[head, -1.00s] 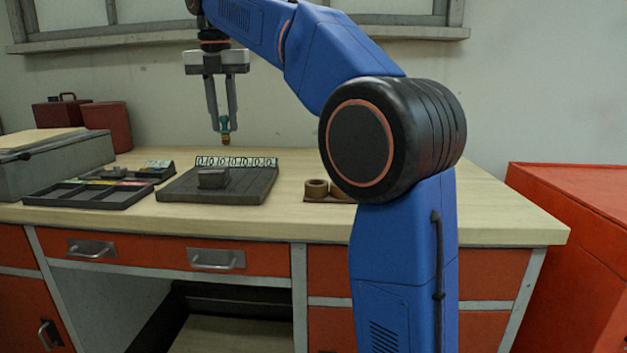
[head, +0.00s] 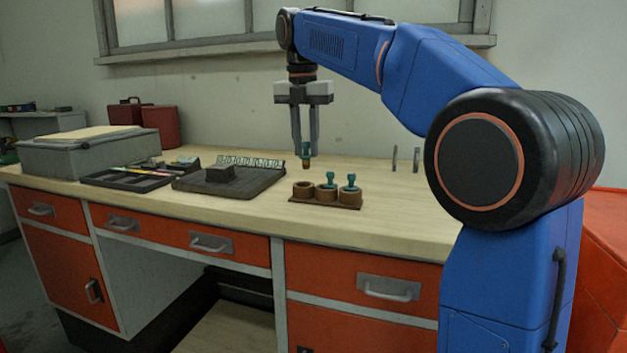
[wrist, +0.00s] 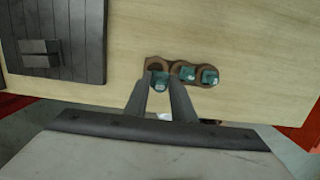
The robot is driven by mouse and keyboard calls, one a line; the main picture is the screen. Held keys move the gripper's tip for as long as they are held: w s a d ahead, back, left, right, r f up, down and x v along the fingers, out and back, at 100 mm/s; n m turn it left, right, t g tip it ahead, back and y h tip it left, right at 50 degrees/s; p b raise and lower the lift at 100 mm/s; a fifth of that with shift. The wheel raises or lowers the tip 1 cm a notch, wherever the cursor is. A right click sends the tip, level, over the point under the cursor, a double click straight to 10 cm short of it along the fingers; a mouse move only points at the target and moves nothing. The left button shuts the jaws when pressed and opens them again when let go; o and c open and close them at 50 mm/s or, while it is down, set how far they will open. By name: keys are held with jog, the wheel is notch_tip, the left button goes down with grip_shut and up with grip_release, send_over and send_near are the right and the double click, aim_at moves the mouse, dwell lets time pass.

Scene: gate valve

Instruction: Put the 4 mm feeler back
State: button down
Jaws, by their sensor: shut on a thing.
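My gripper (head: 306,143) is shut on a small teal feeler (head: 306,153) with a brass-coloured lower end. It holds the feeler upright in the air above the bench, over the left end of a brown three-cup rack (head: 326,204). The left cup (head: 303,190) looks empty. The middle and right cups each hold a teal feeler (head: 330,180), (head: 350,182). In the wrist view the held feeler (wrist: 160,82) overlaps the near edge of the rack's left cup (wrist: 155,63). No size marking is legible on the feelers.
A dark board (head: 230,182) with a grey block and a numbered strip lies left of the rack. A divided tray (head: 125,175) and a grey case (head: 90,152) are further left. Two thin upright posts (head: 405,159) stand behind the rack. Bench to the rack's right is clear.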

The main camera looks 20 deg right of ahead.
aim_at(306, 168)
jog(key=shift+f, duration=3.4)
jog(key=shift+f, duration=0.1)
jog(key=c, duration=1.5)
grip_release()
jog(key=r, duration=0.8)
jog(key=s+a+r, duration=0.1)
jog(key=r, duration=0.3)
jog(key=shift+r, duration=0.1)
jog(key=shift+s, duration=0.1)
